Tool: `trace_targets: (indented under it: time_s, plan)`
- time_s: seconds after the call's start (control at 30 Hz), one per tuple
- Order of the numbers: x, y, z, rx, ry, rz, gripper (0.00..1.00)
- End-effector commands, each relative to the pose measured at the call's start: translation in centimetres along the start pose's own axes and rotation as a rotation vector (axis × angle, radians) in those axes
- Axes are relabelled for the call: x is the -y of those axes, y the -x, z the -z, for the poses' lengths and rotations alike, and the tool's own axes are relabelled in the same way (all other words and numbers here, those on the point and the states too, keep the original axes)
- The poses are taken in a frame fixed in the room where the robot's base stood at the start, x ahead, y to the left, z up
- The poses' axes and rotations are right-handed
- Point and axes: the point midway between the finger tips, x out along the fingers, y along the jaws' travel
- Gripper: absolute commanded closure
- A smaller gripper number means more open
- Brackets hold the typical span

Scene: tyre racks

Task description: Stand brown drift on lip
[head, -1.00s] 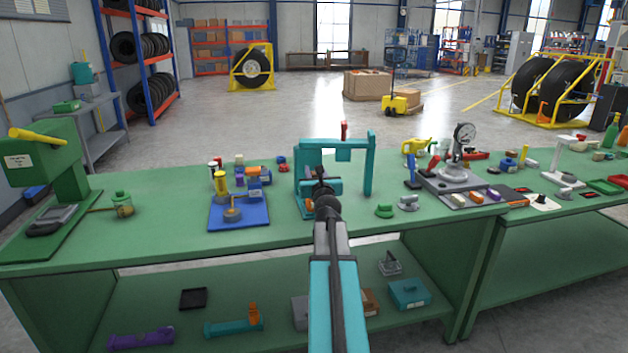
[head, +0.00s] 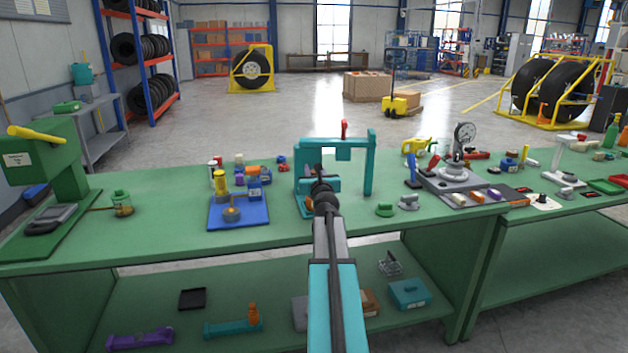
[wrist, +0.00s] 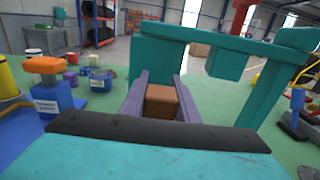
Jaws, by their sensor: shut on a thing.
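My gripper (wrist: 161,92) is shut on a brown block (wrist: 162,103), the drift, with one grey-purple finger on each side of it. In the head view my gripper (head: 320,178) is in front of the teal press frame (head: 370,165), and the arm and wrist hide the drift. In the wrist view the teal frame's crossbar (wrist: 215,42) spans beyond and above the drift, with a post on the right. I cannot make out the lip or whether the drift touches anything below.
A blue board (head: 225,213) with a yellow-topped post and small items lies left of the press.

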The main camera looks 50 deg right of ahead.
Motion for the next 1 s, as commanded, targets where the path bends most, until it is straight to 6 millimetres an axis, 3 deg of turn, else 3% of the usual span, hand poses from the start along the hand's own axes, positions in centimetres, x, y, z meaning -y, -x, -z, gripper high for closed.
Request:
trace_targets:
  time_s: [0.03,0.2,0.77,0.8,0.9,1.0]
  plan:
    - [0.0,0.0,1.1,0.0,-0.001,0.001,0.98]
    - [0.0,0.0,2.3,0.0,0.0,0.001,0.98]
    - [0.0,0.0,2.8,0.001,0.0,0.001,0.98]
    - [0.0,0.0,2.9,0.0,0.0,0.0,0.7]
    - [0.0,0.0,2.8,0.0,0.0,0.0,0.54]
    - [0.0,0.0,2.8,0.0,0.0,0.0,0.53]
